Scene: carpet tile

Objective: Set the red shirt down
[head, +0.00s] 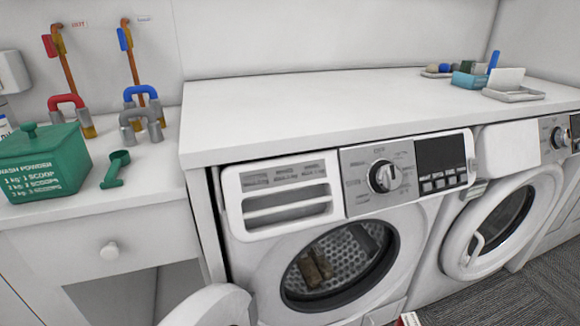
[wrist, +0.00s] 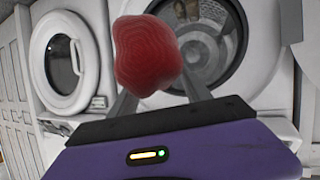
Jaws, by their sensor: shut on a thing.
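The red shirt (wrist: 146,55) shows in the wrist view as a bunched red lump between the fingers of my gripper (wrist: 160,80). My gripper is shut on it and holds it up in front of the washing machines. The lump hides most of the fingertips. In the head view my gripper is not clearly seen. A small bit of red shows at the bottom edge there, but I cannot tell whether it is the shirt.
A green washing powder box (head: 45,165) and scoop (head: 116,170) sit on the left counter. The countertop's middle is clear.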

